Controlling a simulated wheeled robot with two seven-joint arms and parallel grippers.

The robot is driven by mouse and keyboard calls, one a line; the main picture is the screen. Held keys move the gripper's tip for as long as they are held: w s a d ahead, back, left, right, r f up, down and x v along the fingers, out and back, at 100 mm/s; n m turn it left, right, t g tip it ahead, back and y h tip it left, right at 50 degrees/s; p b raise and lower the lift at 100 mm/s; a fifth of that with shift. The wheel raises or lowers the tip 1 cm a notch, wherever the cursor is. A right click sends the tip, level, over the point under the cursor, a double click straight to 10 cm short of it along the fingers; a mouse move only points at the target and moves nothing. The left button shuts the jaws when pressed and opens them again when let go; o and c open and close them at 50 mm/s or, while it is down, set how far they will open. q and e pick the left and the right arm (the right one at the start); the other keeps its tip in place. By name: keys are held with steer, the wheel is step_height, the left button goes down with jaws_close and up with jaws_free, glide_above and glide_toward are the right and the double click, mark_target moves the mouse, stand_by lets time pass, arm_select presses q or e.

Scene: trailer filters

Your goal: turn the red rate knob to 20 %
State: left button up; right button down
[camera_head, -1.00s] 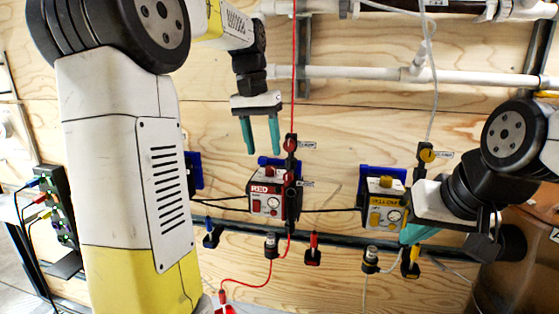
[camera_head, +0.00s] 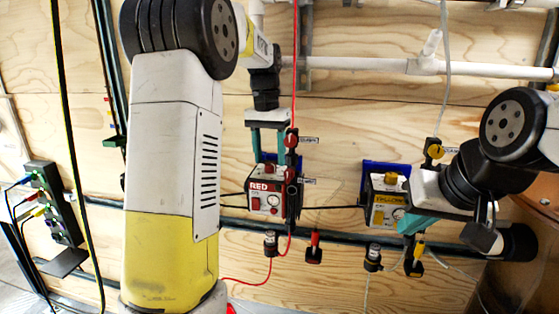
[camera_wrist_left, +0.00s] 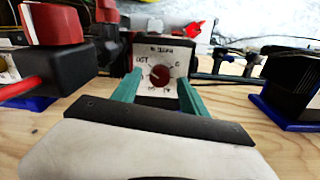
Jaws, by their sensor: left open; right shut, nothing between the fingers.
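The red box (camera_head: 264,196) hangs on the wooden wall in the head view, with a RED label on its front. In the left wrist view its white dial face (camera_wrist_left: 180,56) carries the round dark red rate knob (camera_wrist_left: 158,76); the pointer's exact setting is too small to read. My left gripper (camera_head: 269,155) is open above the box. In the left wrist view its teal fingers (camera_wrist_left: 157,92) stand apart on either side of the knob's lower part, and I cannot tell whether they touch it. My right gripper (camera_head: 408,228) is shut and empty beside the yellow box (camera_head: 385,205).
Red valves (camera_head: 291,142) stand just right of the red box, and a red handle (camera_wrist_left: 52,22) is close on the left in the left wrist view. A red hose (camera_head: 295,60) runs up the wall. A dark rail (camera_head: 335,234) passes below the boxes.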

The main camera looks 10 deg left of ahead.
arm_select(q)
steer(key=shift+f, duration=0.8)
jaws_close()
